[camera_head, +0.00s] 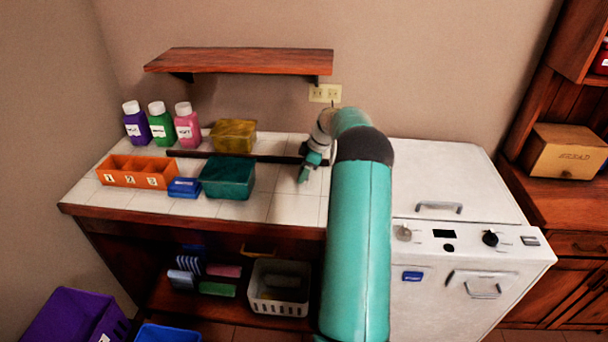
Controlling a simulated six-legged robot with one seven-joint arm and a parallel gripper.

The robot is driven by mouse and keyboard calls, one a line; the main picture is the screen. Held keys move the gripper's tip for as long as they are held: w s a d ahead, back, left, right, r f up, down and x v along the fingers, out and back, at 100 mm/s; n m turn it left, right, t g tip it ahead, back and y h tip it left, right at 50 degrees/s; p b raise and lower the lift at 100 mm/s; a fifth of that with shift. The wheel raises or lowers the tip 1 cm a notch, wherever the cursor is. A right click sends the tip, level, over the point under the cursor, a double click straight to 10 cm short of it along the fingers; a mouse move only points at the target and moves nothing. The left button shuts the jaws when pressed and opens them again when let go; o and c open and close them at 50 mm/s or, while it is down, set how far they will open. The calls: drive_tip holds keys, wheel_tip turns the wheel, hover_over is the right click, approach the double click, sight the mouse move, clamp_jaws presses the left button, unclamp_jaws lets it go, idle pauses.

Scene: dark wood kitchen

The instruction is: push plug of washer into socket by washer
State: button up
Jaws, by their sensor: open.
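The white washer (425,265) stands right of the tiled counter, with knobs on its sloping front panel and a handle on its lid. The pale yellow wall socket (325,93) is on the wall behind, just below the right end of the shelf. My gripper (304,178) is open and points down over the right part of the counter, below and in front of the socket. My teal arm covers the strip between counter and washer. I cannot make out the washer's plug or its cord; they may be hidden behind my arm or gripper.
A wooden shelf (240,61) juts from the wall left of the socket. The counter (290,207) holds bottles (158,127), an orange tray (137,170), a teal bin (228,178), a yellow box (233,135) and a blue box (184,188). Its front right is clear.

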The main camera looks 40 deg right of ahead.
drive_tip(key=c, duration=1)
drive_tip(key=shift+r, duration=0.1)
drive_tip(key=shift+r, duration=0.55)
drive_tip(key=s+a+r, duration=0.6)
drive_tip(key=s+r, duration=0.5)
drive_tip(key=s, duration=0.1)
drive_tip(key=shift+s+a+r, duration=0.25)
drive_tip(key=shift+a+r, duration=0.05)
drive_tip(key=shift+r, duration=0.05)
